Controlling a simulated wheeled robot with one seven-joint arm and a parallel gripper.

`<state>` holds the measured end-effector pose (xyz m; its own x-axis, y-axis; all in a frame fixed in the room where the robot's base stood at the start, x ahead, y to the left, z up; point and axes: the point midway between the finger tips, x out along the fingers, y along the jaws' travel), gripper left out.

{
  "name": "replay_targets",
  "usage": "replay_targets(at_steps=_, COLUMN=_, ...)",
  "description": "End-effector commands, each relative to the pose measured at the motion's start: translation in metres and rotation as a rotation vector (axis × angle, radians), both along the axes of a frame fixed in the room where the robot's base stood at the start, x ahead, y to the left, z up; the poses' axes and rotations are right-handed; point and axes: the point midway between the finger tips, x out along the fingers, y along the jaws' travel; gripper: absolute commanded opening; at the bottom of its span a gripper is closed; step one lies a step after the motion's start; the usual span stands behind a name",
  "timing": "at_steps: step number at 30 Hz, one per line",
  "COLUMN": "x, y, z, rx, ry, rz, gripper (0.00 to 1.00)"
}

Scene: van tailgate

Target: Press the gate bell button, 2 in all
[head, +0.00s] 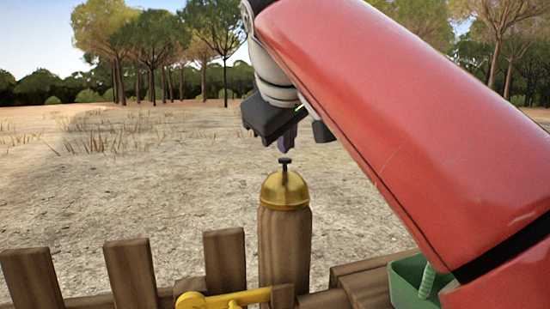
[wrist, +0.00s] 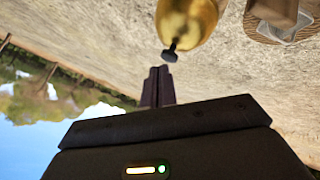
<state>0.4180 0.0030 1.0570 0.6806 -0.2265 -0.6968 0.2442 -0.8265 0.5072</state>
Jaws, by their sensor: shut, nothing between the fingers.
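The gate bell is a brass dome (head: 285,188) on top of a round wooden post (head: 285,245). Its dark button (head: 285,160) stands up from the top of the dome. My gripper (head: 287,148) is shut and empty, pointing down just above the button, with a small gap seen in the head view. In the wrist view the dome (wrist: 187,20) and the button (wrist: 170,52) show just beyond the closed fingertips (wrist: 158,70). They look apart there too.
Wooden fence pickets (head: 130,272) stand left of the post, with a yellow latch bar (head: 225,299) at its foot. A green container (head: 410,283) is at lower right. Open dry ground (head: 130,190) lies behind.

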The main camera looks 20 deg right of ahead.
Motion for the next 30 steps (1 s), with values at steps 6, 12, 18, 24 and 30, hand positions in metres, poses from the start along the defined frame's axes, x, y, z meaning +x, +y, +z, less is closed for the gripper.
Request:
replay_targets(at_steps=6, x=0.000, y=0.000, z=-0.003, rx=0.000, ry=0.000, rz=0.000, gripper=0.00)
replay_targets(at_steps=12, x=0.000, y=0.000, z=-0.005, rx=0.000, ry=0.000, rz=0.000, gripper=0.00)
replay_targets(at_steps=18, x=0.000, y=0.000, z=-0.007, rx=0.000, ry=0.000, rz=0.000, gripper=0.00)
replay_targets(at_steps=24, x=0.000, y=0.000, z=-0.010, rx=0.000, ry=0.000, rz=0.000, gripper=0.00)
replay_targets(at_steps=30, x=0.000, y=0.000, z=-0.011, rx=0.000, ry=0.000, rz=0.000, gripper=0.00)
